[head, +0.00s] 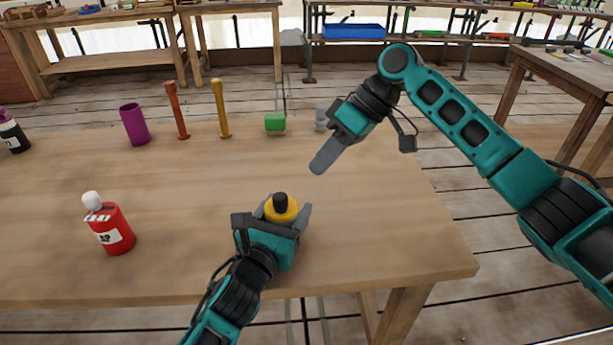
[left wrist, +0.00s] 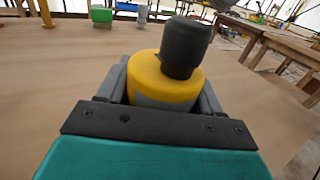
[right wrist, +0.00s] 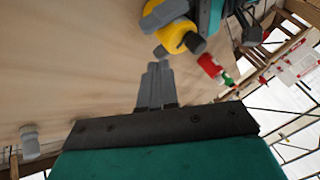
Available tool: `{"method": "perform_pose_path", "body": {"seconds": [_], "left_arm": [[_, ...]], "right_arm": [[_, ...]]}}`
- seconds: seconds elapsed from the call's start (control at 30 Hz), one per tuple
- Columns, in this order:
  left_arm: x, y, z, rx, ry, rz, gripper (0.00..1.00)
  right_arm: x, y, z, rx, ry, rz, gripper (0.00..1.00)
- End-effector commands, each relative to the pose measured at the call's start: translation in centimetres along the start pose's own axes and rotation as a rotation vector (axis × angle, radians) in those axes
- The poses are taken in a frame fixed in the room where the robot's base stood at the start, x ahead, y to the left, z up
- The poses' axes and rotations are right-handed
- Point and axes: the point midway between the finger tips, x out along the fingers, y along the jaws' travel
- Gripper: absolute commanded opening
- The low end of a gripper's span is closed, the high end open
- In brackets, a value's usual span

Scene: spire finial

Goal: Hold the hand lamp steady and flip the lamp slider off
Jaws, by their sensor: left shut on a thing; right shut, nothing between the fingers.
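The hand lamp is a yellow body with a dark knob-like top (head: 281,207), standing near the front of the table. My left gripper (head: 285,212) is shut around the lamp, which fills the left wrist view (left wrist: 165,80) between the fingers. The lamp also shows at the top of the right wrist view (right wrist: 178,36). My right gripper (head: 318,168) is shut and empty, above the table, up and to the right of the lamp and apart from it. In the right wrist view its fingers (right wrist: 155,75) are together. I cannot make out the slider.
A red bottle with a white cap (head: 112,230) stands left of the lamp. A purple cup (head: 134,124), an orange post (head: 178,110), a yellow post (head: 221,108), a green block (head: 275,122) and a grey object (head: 321,117) stand farther back. A dark bottle (head: 12,133) is far left.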

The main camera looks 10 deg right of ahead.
Motion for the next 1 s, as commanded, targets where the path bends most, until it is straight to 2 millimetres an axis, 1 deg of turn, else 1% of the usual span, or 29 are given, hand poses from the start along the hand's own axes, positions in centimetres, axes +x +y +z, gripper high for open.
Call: {"method": "perform_pose_path", "body": {"seconds": [0.03, 0.1, 0.2, 0.3, 0.4, 0.5, 0.87, 0.9, 1.0], "left_arm": [[0.0, 0.0, -0.1, 0.0, 0.002, 0.0, 0.3], [0.0, 0.0, -0.1, 0.0, 0.002, 0.0, 0.3], [0.0, 0.0, -0.1, 0.0, 0.001, 0.0, 0.3], [0.0, 0.0, -0.1, 0.0, 0.001, 0.0, 0.3], [0.0, 0.0, -0.1, 0.0, 0.001, 0.0, 0.3], [0.0, 0.0, -0.1, 0.0, 0.001, 0.0, 0.3], [0.0, 0.0, -0.1, 0.0, 0.001, 0.0, 0.3], [0.0, 0.0, -0.1, 0.0, 0.001, 0.0, 0.69], [0.0, 0.0, -0.1, 0.0, 0.001, 0.0, 0.79]], "right_arm": [[-1.3, 0.0, -0.1, 0.0, 0.002, 0.002, 0.0], [-2.9, 0.1, 0.0, 0.001, 0.001, 0.002, 0.0], [-4.6, 0.0, 0.0, 0.001, 0.0, 0.002, 0.0], [-6.0, 0.0, 0.0, 0.0, 0.0, 0.0, 0.0], [-6.7, 0.0, 0.0, 0.001, -0.001, 0.0, 0.0], [-7.0, 0.0, 0.1, 0.001, -0.002, -0.001, 0.0], [-7.0, 0.0, 0.1, 0.001, -0.001, 0.0, 0.0], [-7.0, 0.0, 0.1, 0.001, -0.001, 0.0, 0.0], [-7.0, 0.0, 0.0, 0.001, -0.001, 0.0, 0.0]]}}
